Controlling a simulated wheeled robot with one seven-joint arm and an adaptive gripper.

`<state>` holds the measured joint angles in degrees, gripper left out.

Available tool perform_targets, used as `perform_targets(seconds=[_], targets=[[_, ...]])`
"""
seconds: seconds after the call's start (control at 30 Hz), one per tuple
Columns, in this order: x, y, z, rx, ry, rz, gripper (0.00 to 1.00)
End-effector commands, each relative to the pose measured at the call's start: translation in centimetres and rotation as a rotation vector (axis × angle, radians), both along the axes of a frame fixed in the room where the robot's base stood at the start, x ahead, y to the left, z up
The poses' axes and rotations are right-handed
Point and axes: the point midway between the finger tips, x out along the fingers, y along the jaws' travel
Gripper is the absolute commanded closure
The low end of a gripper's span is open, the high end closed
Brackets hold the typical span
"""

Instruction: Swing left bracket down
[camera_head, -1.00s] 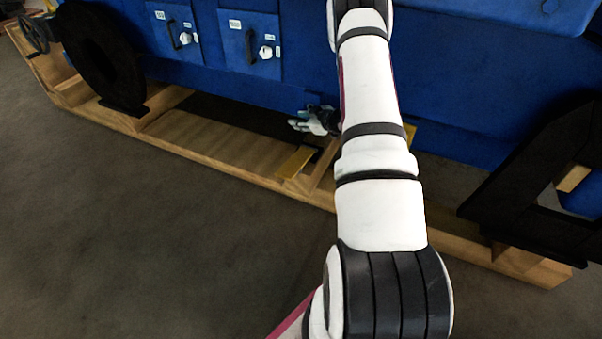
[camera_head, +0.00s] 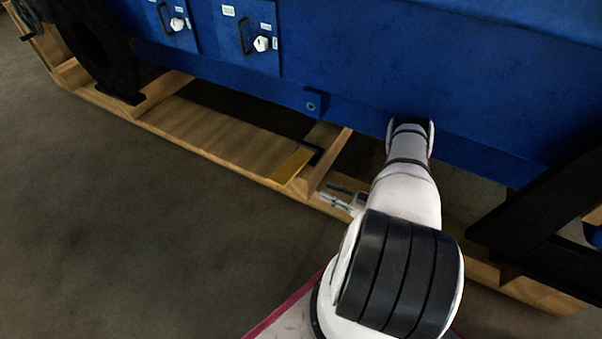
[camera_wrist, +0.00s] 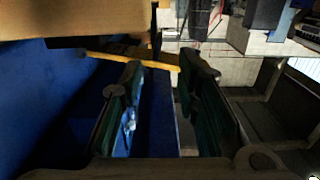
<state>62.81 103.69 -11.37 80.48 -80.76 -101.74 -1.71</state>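The left bracket, a flat yellow bar (camera_head: 292,165), lies at the edge of the wooden skid below the blue engine in the head view. A small dark fitting sits at its upper end. In the wrist view a yellow bar (camera_wrist: 130,59) runs across beyond the fingertips, with a dark upright piece at its middle. My gripper (camera_head: 338,196) is below and right of the bracket in the head view, outside the skid's front rail and partly hidden by my arm. In the wrist view my gripper (camera_wrist: 160,75) has its two fingers spread, with nothing between them. No contact with the bar is clear.
The wooden skid (camera_head: 215,136) runs under the blue engine (camera_head: 365,55). A blue lug with a bolt (camera_head: 314,102) projects above the bracket. A black frame (camera_head: 545,225) stands at right. Open floor (camera_head: 150,230) lies in front of the skid.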

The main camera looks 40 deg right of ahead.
Motion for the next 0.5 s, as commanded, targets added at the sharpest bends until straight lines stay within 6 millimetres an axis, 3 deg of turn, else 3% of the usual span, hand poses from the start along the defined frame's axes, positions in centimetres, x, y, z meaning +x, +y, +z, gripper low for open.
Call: perform_targets(seconds=[0.5], targets=[[9.0,3.2,-0.1,-0.002,-0.001,0.002,0.70]])
